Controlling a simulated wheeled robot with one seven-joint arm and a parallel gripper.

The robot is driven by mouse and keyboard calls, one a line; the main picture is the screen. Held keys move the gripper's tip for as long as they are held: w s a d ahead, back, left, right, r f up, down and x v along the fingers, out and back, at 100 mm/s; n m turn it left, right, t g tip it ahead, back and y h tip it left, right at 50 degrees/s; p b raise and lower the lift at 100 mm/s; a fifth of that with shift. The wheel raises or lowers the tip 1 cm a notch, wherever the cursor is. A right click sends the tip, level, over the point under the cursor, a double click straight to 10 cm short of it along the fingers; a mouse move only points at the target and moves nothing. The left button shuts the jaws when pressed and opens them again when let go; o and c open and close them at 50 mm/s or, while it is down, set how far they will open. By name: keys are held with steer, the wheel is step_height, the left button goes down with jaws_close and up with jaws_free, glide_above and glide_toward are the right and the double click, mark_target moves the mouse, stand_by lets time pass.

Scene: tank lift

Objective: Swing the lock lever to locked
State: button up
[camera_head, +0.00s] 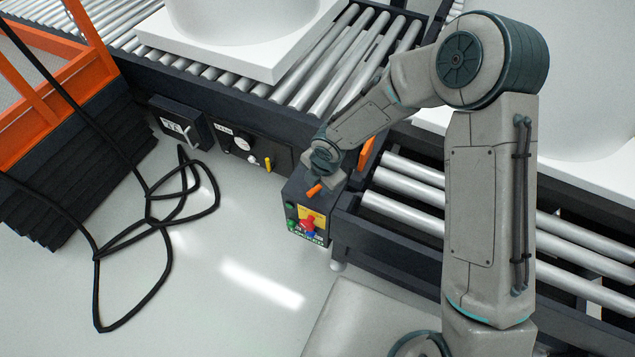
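A short orange handle (314,190) sticks out at the top of a dark control box (292,196), just below my gripper (324,176). It looks like the lock lever, but its pivot and any lock markings are hidden by my wrist. My gripper points down over the box top, at or very near the orange handle. Its fingertips are too small and covered to tell whether they are open or touch the handle. A taller orange piece (367,152) stands behind my wrist, at the roller conveyor's edge.
The box front has a yellow label (312,215), a red knob (307,226) and a green button (291,211). Left of it are a panel with a yellow handle (268,164) and a black box (180,121). Rollers (405,205) flank my arm; a black cable (150,245) loops over the floor.

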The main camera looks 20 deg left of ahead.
mark_target(324, 201)
step_height(324, 201, up, 12)
steer(key=d+p, duration=0.2)
steer(key=p, duration=0.2)
steer(key=shift+s+d+r, duration=0.2)
steer(key=shift+s+r, duration=0.05)
steer(key=shift+s, duration=0.15)
